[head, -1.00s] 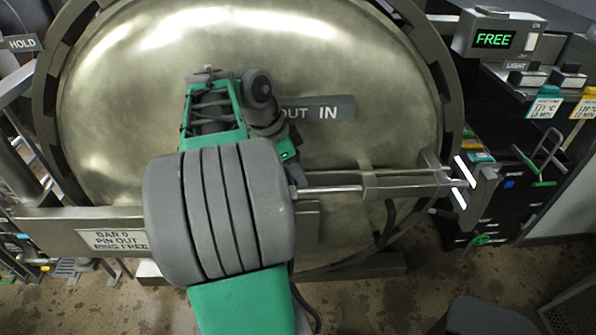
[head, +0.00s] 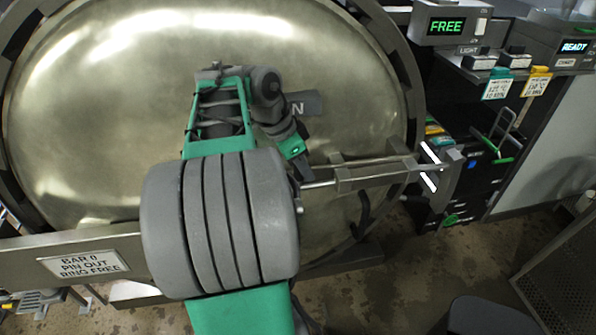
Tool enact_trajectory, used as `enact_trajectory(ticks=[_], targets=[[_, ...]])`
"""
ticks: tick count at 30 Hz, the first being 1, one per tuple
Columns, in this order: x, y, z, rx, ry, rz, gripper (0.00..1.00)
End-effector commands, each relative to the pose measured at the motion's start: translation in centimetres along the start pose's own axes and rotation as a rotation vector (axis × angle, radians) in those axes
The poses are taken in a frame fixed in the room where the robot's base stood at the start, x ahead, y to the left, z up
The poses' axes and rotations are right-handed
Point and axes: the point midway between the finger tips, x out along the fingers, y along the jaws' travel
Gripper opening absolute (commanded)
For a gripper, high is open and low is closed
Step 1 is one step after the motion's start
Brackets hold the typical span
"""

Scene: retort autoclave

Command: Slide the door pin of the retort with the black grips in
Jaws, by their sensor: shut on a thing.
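The door pin (head: 320,184) is a bright metal rod lying across the front of the big round retort door (head: 110,80). It runs right into a guide (head: 372,173) and towards a bracket with white stripes (head: 440,166) at the door's right edge. My gripper (head: 298,172) is at the left end of the visible rod, shut on the pin. My grey arm joint hides most of its fingers and the pin's handle. No black grips can be made out.
A bar across the door carries a sign (head: 84,264) reading "BAR 0 PIN OUT RING FREE". A box at upper right shows "FREE" (head: 446,26); another shows "READY" (head: 575,47). A dark cart with colourful items (head: 470,170) stands right of the door. Bare floor lies below.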

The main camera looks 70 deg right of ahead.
Motion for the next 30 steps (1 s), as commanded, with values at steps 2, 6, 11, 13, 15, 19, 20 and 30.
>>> enact_trajectory(ticks=[2, 6, 11, 13, 15, 19, 20, 30], targets=[[0.0, -0.1, -0.1, -0.014, 0.002, -0.008, 0.00], [-0.1, -0.2, -0.1, -0.022, 0.003, -0.010, 0.00], [0.0, -0.2, -0.2, -0.018, 0.003, -0.010, 0.00], [0.0, -0.1, -0.2, -0.017, 0.003, -0.009, 0.28], [0.0, -0.1, -0.2, -0.018, 0.002, -0.009, 0.34], [0.0, -0.2, -0.1, -0.019, 0.002, -0.009, 0.44], [0.0, -0.2, -0.1, -0.020, 0.001, -0.009, 0.44], [-1.6, -0.3, -0.1, -0.022, 0.002, -0.011, 0.44]])
